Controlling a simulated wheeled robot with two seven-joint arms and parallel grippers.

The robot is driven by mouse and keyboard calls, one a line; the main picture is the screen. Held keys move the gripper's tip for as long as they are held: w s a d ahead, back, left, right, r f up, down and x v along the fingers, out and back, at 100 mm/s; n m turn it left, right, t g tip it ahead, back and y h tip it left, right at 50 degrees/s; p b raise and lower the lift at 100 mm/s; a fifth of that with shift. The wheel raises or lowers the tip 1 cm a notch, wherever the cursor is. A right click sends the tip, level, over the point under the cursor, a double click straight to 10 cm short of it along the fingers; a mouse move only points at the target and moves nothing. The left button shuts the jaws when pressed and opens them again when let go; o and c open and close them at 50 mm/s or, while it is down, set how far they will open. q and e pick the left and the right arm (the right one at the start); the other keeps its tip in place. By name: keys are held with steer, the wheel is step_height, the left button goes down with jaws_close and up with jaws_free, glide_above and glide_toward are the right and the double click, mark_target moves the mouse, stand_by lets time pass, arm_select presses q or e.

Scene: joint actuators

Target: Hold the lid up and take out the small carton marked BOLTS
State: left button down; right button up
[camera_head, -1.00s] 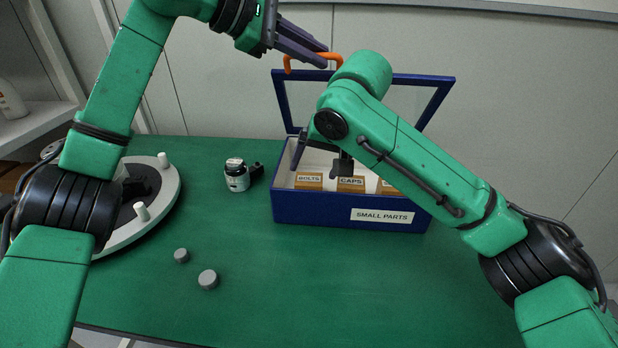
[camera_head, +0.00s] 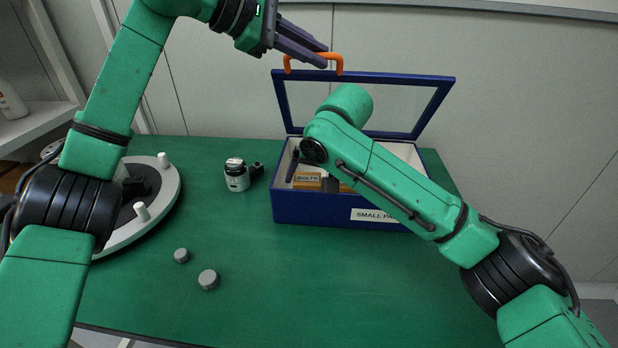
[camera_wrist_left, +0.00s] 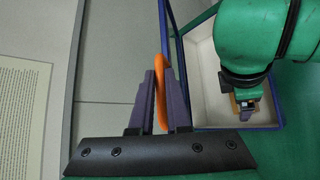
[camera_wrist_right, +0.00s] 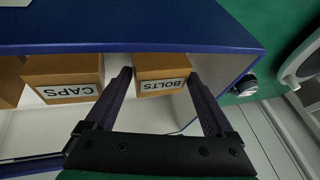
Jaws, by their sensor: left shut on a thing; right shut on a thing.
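The blue box (camera_head: 310,208) marked SMALL PARTS stands on the green table with its lid (camera_head: 437,100) raised, a blue frame around a clear panel. My left gripper (camera_head: 325,60) is shut on the lid's orange handle (camera_head: 288,64); the left wrist view also shows the handle (camera_wrist_left: 164,65) between the fingers. The BOLTS carton (camera_wrist_right: 160,68) is small and brown, inside the box at its left end. My right gripper (camera_wrist_right: 160,78) is shut on it, one finger on each side. In the head view my right arm hides much of the box interior.
The CAPS carton (camera_wrist_right: 64,78) sits beside the BOLTS carton, close to one right finger. A round white fixture with pegs (camera_head: 172,190) and two grey discs (camera_head: 208,279) are farther left. The front middle table is clear.

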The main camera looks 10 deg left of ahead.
steer(key=c, duration=0.6)
steer(key=shift+c, duration=0.2)
steer(key=shift+s+r, duration=0.1)
steer(key=shift+r, duration=0.5)
steer(key=c, duration=0.5)
steer(key=shift+r, duration=0.45)
steer(key=shift+c, duration=0.6)
step_height(320, 180, up, 9)
steer(key=s, duration=0.1)
steer(key=shift+s, duration=0.4)
steer(key=shift+s, duration=0.1)
